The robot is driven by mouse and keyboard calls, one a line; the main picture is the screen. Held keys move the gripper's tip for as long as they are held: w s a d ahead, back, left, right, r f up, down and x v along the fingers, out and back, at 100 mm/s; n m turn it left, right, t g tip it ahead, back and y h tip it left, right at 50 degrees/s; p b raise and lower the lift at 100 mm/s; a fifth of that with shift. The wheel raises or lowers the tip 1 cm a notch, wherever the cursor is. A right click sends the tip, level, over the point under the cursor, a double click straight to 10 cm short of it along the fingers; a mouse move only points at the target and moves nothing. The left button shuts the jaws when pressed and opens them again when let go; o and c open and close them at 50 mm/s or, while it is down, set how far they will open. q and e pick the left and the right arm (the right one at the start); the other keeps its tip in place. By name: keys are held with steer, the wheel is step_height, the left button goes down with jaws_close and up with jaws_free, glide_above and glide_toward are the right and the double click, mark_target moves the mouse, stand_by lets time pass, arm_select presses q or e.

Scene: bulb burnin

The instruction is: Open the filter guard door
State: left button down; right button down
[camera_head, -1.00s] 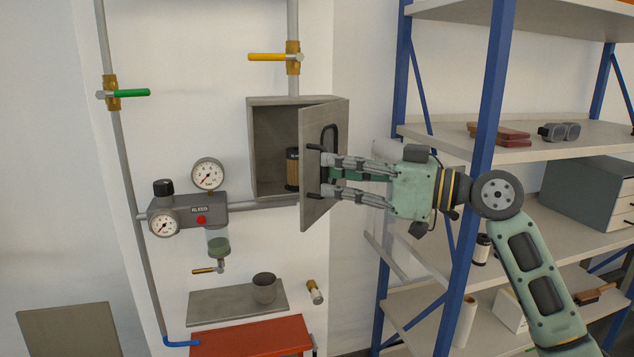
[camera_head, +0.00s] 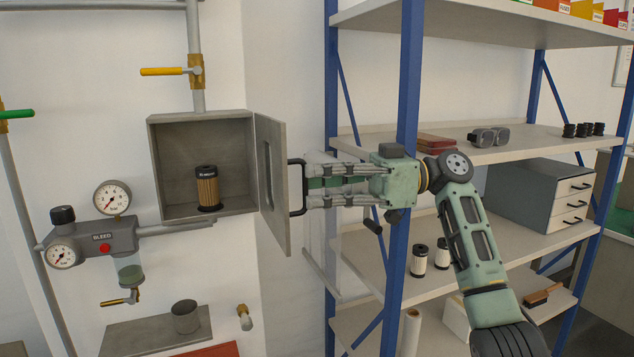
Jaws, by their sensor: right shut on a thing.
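The filter guard door (camera_head: 272,226) is a grey panel hinged on the right side of the grey wall box (camera_head: 160,168). It stands swung wide out from the box, whose front is uncovered. A brown filter cartridge (camera_head: 207,190) with a black top stands inside. The door's black handle (camera_head: 296,209) is on its right-hand face. My right gripper (camera_head: 308,184) comes from the right and is shut on this handle; the exact finger contact is partly hidden. My left gripper is not in view.
A shelf rack with blue posts (camera_head: 411,70) stands right of the door, close behind my right arm. Gauges (camera_head: 112,197) and a bleed block (camera_head: 103,238) sit left of the box. A yellow-handled valve (camera_head: 163,71) is above it. A cup (camera_head: 186,316) stands on a small shelf below.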

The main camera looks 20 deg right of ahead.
steer(key=shift+w+r, duration=0.4)
steer(key=c, duration=2.2)
jaws_free()
steer(key=shift+w, duration=0.1)
steer(key=o, duration=0.3)
steer(key=shift+w+a+f, duration=0.3)
steer(key=shift+w+a, duration=0.15)
steer(key=shift+w, duration=0.05)
steer(key=shift+s, duration=0.1)
steer(key=shift+d+f, duration=0.1)
steer(key=shift+d, duration=0.2)
steer(key=s+d, duration=0.2)
steer(key=d, duration=0.9)
steer(key=shift+d, duration=0.4)
steer(key=shift+c, duration=0.4)
